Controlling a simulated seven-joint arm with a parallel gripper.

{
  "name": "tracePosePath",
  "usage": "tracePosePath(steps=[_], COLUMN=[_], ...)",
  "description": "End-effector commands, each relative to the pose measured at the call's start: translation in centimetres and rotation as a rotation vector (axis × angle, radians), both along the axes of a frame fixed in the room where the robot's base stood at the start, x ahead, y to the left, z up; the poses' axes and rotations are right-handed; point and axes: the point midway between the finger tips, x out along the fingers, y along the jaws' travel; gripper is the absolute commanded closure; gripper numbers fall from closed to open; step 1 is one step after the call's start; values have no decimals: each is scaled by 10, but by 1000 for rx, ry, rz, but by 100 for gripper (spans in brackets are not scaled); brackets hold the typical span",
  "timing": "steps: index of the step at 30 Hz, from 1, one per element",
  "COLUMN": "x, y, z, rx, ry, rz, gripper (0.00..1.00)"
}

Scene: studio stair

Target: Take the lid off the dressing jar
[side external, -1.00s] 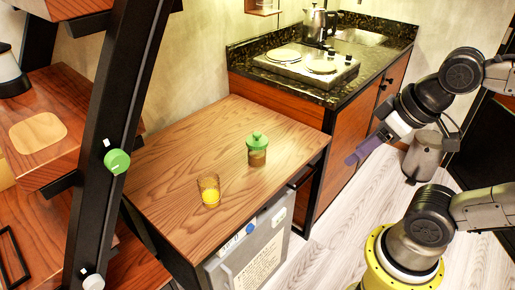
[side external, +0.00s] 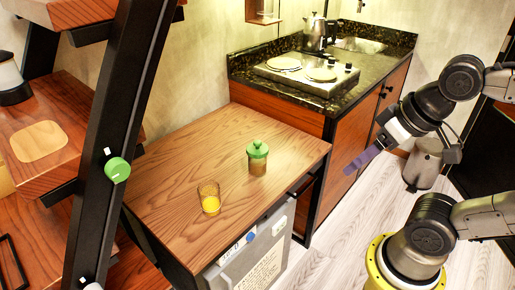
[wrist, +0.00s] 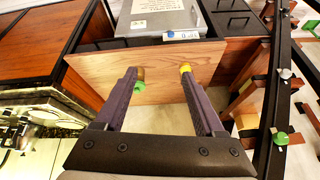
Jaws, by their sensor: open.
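The dressing jar (side external: 257,165) stands upright on the wooden counter top, with its green knobbed lid (side external: 257,149) on. Brown contents show through its clear wall. In the wrist view the green lid (wrist: 138,87) appears beside the left fingertip, which partly hides the jar. My gripper (side external: 348,170) is beyond the right edge of the counter top in the side view, well apart from the jar. In the wrist view my gripper (wrist: 159,74) has its two purple fingers wide apart with nothing between them.
A glass of yellow liquid (side external: 209,198) stands left of and nearer than the jar. The black ladder-like post (side external: 112,130) rises at the left. A hob (side external: 306,72) and kettle (side external: 318,32) are on the dark worktop behind. The wooden counter top (side external: 175,155) is otherwise clear.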

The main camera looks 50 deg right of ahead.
Motion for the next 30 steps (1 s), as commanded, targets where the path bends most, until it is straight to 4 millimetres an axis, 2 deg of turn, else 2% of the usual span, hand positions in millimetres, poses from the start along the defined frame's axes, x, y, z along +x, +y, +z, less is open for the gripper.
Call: tracePosePath(steps=[4,8,12,16,20,23,26,30], x=[15,43,86,134,184,222,259,308], y=[0,-2,-7,-16,-27,-38,-50,-69], z=[36,70,102,120,127,122,111,82], rx=[110,211,312,389,446,476,494,501], ry=[-32,-22,8,45,81,109,138,178], rz=[-208,-415,-654,-874,-1073,-1211,-1334,-1483], gripper=[29,29,29,29,29,29,29,29])
